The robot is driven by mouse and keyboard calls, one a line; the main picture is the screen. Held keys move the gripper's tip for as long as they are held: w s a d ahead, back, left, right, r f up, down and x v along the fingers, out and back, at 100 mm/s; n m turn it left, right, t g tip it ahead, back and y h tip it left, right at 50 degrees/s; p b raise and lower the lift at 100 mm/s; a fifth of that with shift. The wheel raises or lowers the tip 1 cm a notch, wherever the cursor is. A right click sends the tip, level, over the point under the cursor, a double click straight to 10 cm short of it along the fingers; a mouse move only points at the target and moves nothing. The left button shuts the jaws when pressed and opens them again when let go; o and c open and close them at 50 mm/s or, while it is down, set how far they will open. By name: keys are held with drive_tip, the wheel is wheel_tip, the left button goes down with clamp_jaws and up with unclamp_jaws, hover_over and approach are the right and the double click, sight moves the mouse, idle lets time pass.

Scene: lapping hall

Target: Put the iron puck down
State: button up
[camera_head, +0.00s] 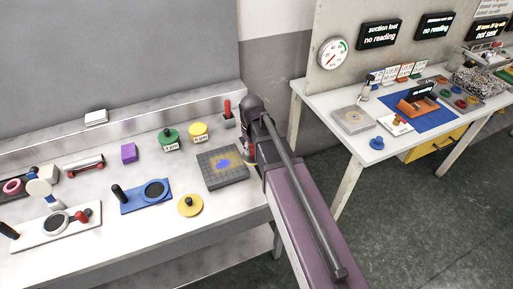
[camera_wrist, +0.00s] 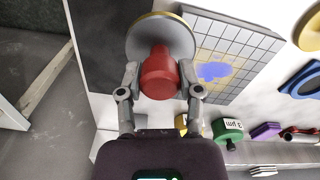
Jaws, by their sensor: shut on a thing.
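The puck (camera_wrist: 143,34), a grey disc with a gold rim and a red knob, is in the wrist view. My gripper (camera_wrist: 160,76) is shut on its red knob, one finger on each side. The puck overlaps the edge of a dark gridded plate (camera_wrist: 258,43) with a tan patch and a blue smear. In the head view the plate (camera_head: 232,180) lies on the bench, with my gripper (camera_head: 249,152) at its right edge; my arm hides most of the puck. I cannot tell whether the puck touches anything below.
Left of the plate are a yellow knobbed disc (camera_head: 190,206), a blue holder (camera_head: 145,197) and green (camera_head: 168,138) and yellow (camera_head: 198,131) labelled weights. A red-handled item (camera_head: 228,114) stands behind. A second table (camera_head: 350,145) stands right, across a floor gap.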

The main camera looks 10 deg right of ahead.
drive_tip(key=d, duration=0.1)
drive_tip(key=s+d+f+b, duration=0.1)
drive_tip(key=d, duration=0.1)
drive_tip(key=d+f, duration=0.1)
drive_tip(key=shift+s+d, duration=0.25)
drive_tip(key=shift+d, duration=0.15)
drive_tip(key=shift+w, duration=0.1)
drive_tip(key=w, duration=0.4)
drive_tip(key=w+f+b, duration=0.1)
drive_tip(key=w, duration=0.4)
drive_tip(key=w+a, duration=0.1)
drive_tip(key=w, duration=0.4)
drive_tip(key=shift+w+f+b, duration=0.15)
drive_tip(key=shift+w+b, duration=0.1)
drive_tip(key=shift+b, duration=0.1)
drive_tip(key=shift+w, duration=0.45)
drive_tip(key=shift+w+f, duration=0.25)
drive_tip(key=shift+w, duration=0.05)
drive_tip(key=shift+s+f+b, duration=0.1)
drive_tip(key=shift+f+b, duration=1.5)
drive_tip(key=shift+b, duration=0.25)
drive_tip(key=shift+f, duration=0.15)
